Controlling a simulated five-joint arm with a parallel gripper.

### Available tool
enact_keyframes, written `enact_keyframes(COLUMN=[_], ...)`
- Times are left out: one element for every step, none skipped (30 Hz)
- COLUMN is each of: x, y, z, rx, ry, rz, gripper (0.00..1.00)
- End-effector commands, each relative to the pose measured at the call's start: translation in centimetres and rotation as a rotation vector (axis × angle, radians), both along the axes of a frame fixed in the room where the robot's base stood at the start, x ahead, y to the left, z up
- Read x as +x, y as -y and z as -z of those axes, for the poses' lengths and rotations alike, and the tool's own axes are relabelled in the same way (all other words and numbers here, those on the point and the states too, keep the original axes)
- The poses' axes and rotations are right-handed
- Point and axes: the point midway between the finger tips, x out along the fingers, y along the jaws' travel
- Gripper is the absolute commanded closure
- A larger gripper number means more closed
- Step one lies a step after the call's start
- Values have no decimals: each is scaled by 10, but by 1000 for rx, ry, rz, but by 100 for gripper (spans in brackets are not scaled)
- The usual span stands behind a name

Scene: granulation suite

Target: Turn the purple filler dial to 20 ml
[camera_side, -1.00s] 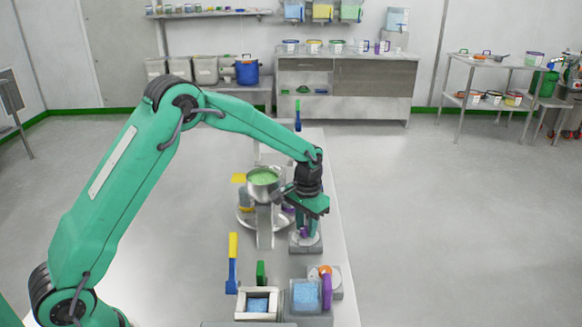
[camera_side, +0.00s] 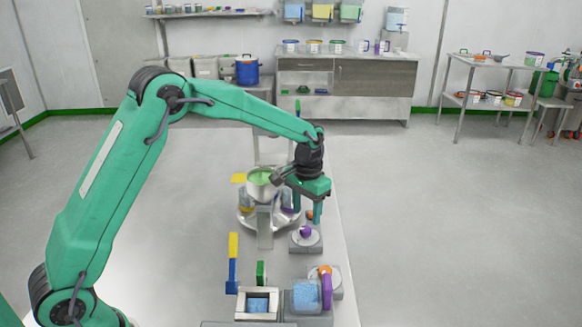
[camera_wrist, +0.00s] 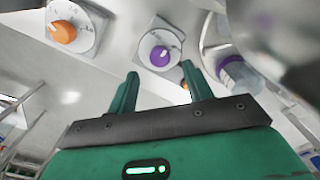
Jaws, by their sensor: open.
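The purple filler dial (camera_side: 306,232) is a purple knob on a round pale plate on a grey base, at the right side of the table. In the wrist view the purple dial (camera_wrist: 160,56) lies just beyond my fingertips. A light pointer mark shows on its knob, but the scale is too small to read. My gripper (camera_side: 307,209) is above and slightly behind the dial in the side view, apart from it. In the wrist view my gripper (camera_wrist: 160,72) has its two green fingers spread with nothing held between them.
An orange dial (camera_side: 325,271) sits nearer the camera, also at upper left in the wrist view (camera_wrist: 62,32). A steel hopper (camera_side: 262,188) with green contents stands left of my gripper. A yellow-and-blue handle (camera_side: 233,260) stands upright. Open table lies left of it.

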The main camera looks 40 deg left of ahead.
Motion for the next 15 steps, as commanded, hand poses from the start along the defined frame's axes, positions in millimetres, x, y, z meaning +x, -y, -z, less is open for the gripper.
enact_keyframes(x=[0, 0, 0, 0, 0, 0, 0, 0, 0, 0, 0, 0, 0, 0, 0], y=[0, 0, 0, 0, 0, 0, 0, 0, 0, 0, 0, 0, 0, 0, 0], z=[-8, -11, -15, -18, -20, -23, -25, -27, -28, -29, -29, -30, -30, -30, -30], rx=[0, 0, 0, 0, 0, 0, 0, 0, 0, 0, 0, 0, 0, 0, 0], ry=[3, 3, 2, 1, 1, 1, 2, 1, 1, 0, 0, 0, 0, 0, 0], rz=[0, 0, 0, 0, 0, 0, 0, 0, 0, 0, 0, 0, 0, 0, 0], gripper=[49, 49, 49, 49, 49, 49, 49, 49, 49, 49, 49, 49, 49, 49, 49])
